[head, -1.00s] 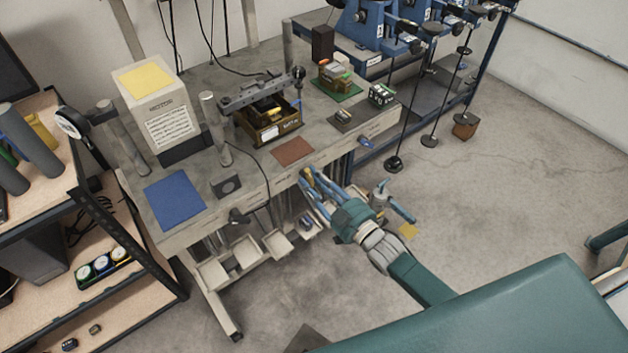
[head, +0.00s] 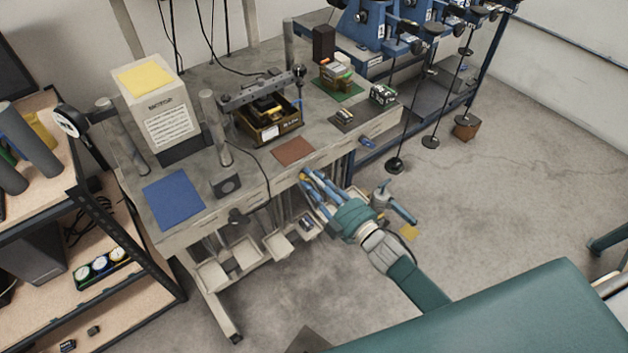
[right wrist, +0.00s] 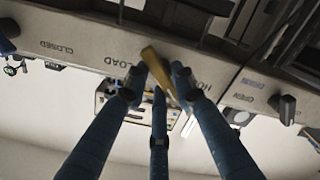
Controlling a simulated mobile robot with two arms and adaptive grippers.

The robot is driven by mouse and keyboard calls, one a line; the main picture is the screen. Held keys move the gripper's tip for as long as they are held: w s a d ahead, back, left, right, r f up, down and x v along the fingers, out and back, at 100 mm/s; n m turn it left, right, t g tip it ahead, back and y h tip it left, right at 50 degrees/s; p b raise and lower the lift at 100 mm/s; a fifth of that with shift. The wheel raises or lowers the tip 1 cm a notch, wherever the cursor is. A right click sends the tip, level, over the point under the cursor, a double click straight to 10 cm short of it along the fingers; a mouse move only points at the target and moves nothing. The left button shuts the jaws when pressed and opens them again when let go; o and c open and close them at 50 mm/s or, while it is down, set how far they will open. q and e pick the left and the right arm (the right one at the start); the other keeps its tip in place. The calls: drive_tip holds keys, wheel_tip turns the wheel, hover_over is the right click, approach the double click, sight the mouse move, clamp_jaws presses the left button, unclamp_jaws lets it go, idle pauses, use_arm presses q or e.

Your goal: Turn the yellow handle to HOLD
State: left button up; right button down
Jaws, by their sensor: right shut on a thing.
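The yellow handle (head: 304,176) is on the front face of the grey workbench (head: 190,232). In the right wrist view the yellow handle (right wrist: 155,68) sits between a LOAD label (right wrist: 120,61) on its left and a label on its right that starts with HO. A finger covers the rest of that label. My right gripper (head: 311,182) has its blue fingers closed around the handle; in the right wrist view the gripper (right wrist: 157,88) hides part of it. My left gripper is not in view.
A dark knob (right wrist: 287,108) is on the same front face, to the right, near OPEN labels. A CLOSED label is at the far left. White trays (head: 278,243) hang under the bench. A shelf (head: 110,255) stands at left. The floor at right is largely clear.

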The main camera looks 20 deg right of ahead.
drive_tip(key=shift+w+d, duration=0.1)
drive_tip(key=shift+d, duration=0.1)
drive_tip(key=c, duration=1.5)
unclamp_jaws()
drive_tip(key=shift+c, duration=0.2)
drive_tip(key=v, duration=1.2)
